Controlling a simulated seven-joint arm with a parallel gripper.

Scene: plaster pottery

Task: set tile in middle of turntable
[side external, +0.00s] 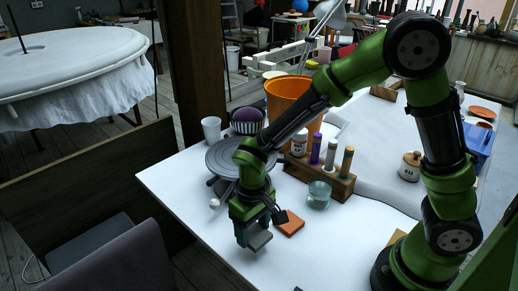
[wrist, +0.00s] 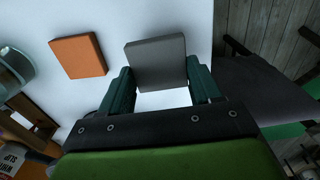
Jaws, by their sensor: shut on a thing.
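A grey square tile (side external: 259,239) is held between the fingers of my gripper (side external: 247,225), near the table's front edge. In the wrist view the tile (wrist: 157,60) sits between the two green fingers of my gripper (wrist: 160,75). An orange square tile (side external: 290,223) lies flat on the white table to the right of my gripper. It also shows in the wrist view (wrist: 78,56), left of the grey tile and apart from it. The round grey turntable (side external: 222,158) stands behind my gripper, partly hidden by my arm.
A glass jar (side external: 319,195) and a wooden block (side external: 340,183) with upright tubes stand right of the orange tile. A chair (side external: 130,255) is off the front left edge.

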